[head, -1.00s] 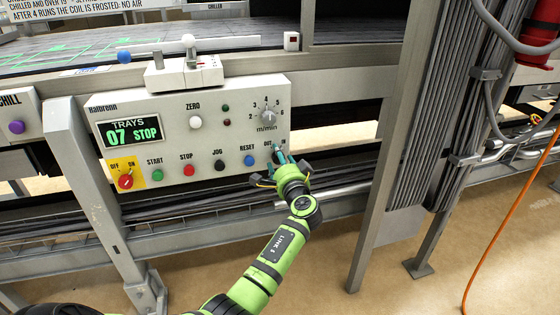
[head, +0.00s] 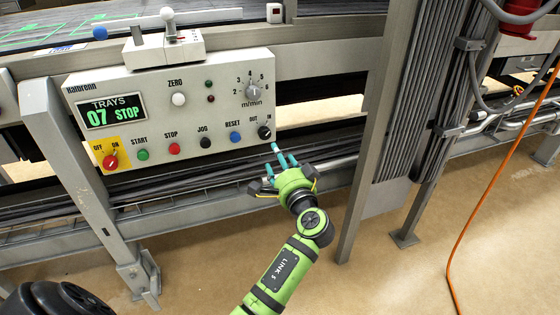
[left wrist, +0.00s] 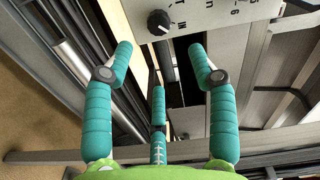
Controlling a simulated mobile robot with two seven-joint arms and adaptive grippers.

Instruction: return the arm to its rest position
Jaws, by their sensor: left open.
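My left gripper (head: 279,165) has teal fingers on a green arm. It is just below and to the right of the control panel (head: 190,105), apart from it. In the left wrist view its fingers (left wrist: 163,75) are spread open with nothing between them. The black OUT/IN knob (head: 264,132) is at the panel's lower right corner, a little above the fingertips. The knob also shows in the left wrist view (left wrist: 158,22), beyond the fingers and clear of them. My right gripper is not in view.
The display (head: 110,113) reads TRAYS 07 STOP. A row of buttons and a red OFF/ON switch (head: 110,161) run along the panel's bottom. A grey upright post (head: 375,150) and a cable bundle stand right of the gripper. Open floor (head: 420,280) lies at the lower right.

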